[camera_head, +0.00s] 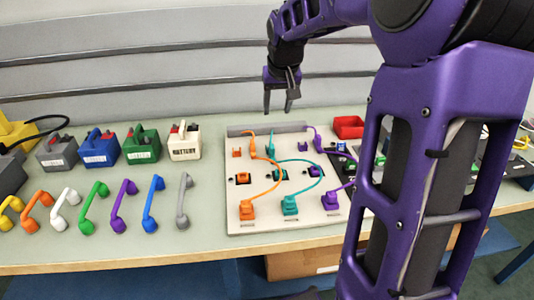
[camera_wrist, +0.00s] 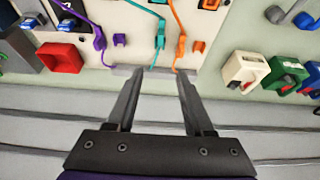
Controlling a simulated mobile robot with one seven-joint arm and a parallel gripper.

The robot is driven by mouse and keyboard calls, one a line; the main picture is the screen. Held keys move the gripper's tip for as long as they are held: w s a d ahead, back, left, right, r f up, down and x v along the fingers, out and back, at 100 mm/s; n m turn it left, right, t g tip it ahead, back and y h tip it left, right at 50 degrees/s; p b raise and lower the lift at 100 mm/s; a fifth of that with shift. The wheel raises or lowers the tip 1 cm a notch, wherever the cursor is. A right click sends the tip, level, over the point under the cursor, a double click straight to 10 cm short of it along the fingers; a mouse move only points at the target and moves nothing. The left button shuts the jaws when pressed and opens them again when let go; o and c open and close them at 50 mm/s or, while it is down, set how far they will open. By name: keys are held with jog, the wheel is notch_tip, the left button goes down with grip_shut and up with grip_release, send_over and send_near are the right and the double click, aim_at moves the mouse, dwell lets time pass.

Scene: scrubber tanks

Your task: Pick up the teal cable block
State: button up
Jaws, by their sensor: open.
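The teal cable block (camera_head: 290,205) stands at the front edge of the pale board (camera_head: 237,222), between an orange block (camera_head: 247,210) and a purple block (camera_head: 331,200). Its teal cable (camera_head: 320,178) curves right and back to a teal plug (camera_head: 276,144) near the rear of the board. In the wrist view the plug end of the teal cable (camera_wrist: 160,38) shows beyond my fingertips; the front block is out of view. My gripper (camera_head: 279,108) is open and empty, above the back edge of the board, with the fingers pointing down. Its fingers also show in the wrist view (camera_wrist: 161,73).
An orange cable (camera_head: 279,172) and a purple cable (camera_head: 318,140) run beside the teal one. Several batteries (camera_head: 140,145) and colored handles (camera_head: 92,207) lie left of the board. A red bin (camera_head: 349,126) stands behind right. A grey slatted wall (camera_head: 130,60) is behind.

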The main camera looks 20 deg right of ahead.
aim_at(272, 146)
jog(key=b+x, duration=0.1)
jog(key=x, duration=0.4)
jog(key=b+x, duration=0.1)
jog(key=x, duration=0.5)
jog(key=s+b+x, duration=0.1)
jog(key=x, duration=0.5)
jog(key=shift+a+f, duration=0.15)
jog(key=shift+f, duration=0.3)
jog(key=shift+w, duration=0.1)
grip_shut()
